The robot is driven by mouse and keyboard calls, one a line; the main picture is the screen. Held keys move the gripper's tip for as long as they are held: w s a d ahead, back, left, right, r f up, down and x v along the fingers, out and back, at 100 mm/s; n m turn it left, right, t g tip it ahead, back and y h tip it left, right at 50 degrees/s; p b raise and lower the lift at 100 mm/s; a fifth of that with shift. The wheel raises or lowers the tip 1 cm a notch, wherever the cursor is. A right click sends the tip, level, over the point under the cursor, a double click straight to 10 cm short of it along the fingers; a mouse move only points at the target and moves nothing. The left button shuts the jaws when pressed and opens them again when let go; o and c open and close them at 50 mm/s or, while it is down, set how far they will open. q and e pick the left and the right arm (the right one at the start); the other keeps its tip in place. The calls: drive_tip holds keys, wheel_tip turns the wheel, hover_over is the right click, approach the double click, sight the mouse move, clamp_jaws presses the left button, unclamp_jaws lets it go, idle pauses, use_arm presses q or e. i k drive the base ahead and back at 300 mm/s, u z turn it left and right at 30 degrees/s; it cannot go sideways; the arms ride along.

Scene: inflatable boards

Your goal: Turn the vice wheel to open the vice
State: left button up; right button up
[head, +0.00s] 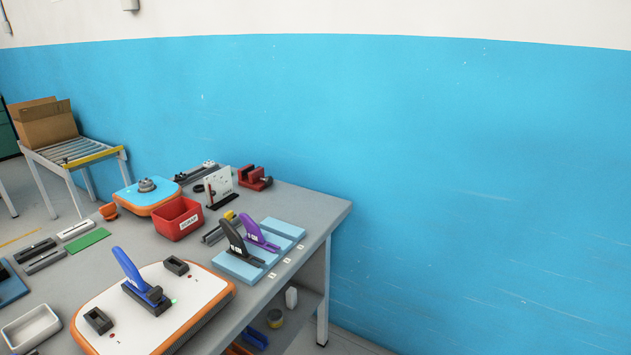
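A small red block-shaped device with dark parts (252,177), which looks like a vice, stands at the far right corner of the grey workbench (320,207). It is too small to tell how far its jaws are apart, and I cannot make out a wheel on it clearly. Neither of my grippers is in view.
A red bin (177,220) and a white upright panel (219,187) stand left of the red device. A blue board with orange rim (165,202) carries a grey round part. A white board (195,300) holds a blue-handled clamp (130,270). Black and purple-handled clamps stand on light-blue blocks.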

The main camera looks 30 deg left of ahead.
sight(268, 180)
drive_tip(key=z, duration=0.05)
drive_tip(key=i, duration=1.75)
drive_tip(key=u, duration=3)
